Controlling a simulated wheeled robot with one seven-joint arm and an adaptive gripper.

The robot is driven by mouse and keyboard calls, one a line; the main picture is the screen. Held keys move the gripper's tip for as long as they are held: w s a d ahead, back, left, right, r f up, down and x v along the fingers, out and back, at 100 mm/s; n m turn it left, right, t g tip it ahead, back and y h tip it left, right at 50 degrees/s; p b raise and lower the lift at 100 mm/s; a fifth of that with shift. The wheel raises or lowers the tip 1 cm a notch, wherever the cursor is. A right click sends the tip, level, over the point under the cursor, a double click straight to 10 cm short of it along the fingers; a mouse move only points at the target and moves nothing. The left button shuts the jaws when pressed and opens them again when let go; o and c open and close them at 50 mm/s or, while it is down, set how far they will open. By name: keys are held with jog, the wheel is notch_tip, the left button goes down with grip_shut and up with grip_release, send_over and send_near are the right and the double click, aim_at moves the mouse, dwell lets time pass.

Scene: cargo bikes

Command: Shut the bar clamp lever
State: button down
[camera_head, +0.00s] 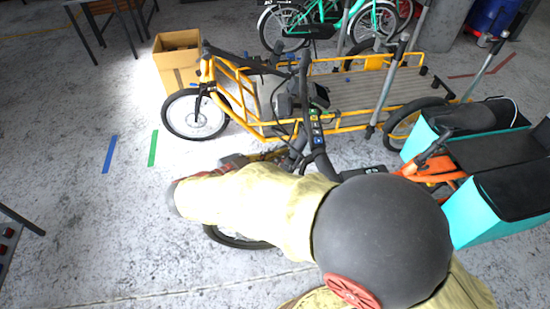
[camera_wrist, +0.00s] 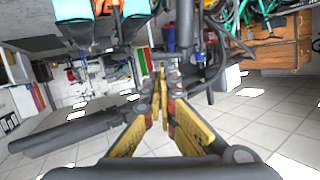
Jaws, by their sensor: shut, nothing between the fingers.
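My gripper (camera_wrist: 161,78) shows in the wrist view with its yellow fingers brought together at the tips and nothing visible between them. The tips are close to dark bar and clamp parts (camera_wrist: 190,72) beside an upright black post (camera_wrist: 184,28); I cannot tell whether they touch. In the head view my gripper (camera_head: 272,156) is partly hidden behind my own yellow forearm, pointing right toward the black handlebar stem (camera_head: 317,128) with coloured stickers. I cannot make out the clamp lever itself, or its angle, in either view.
An orange cargo bike (camera_head: 345,125) with a flat deck stands behind the stem. A bike with teal side bags (camera_head: 425,135) is at the right. A cardboard box (camera_head: 177,68) stands at the back left. Concrete floor (camera_head: 80,230) is clear at the left.

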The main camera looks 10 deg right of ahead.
jog(key=b+x, duration=0.2)
jog(key=x, duration=0.8)
jog(key=shift+b, duration=0.4)
jog(key=shift+f, duration=0.1)
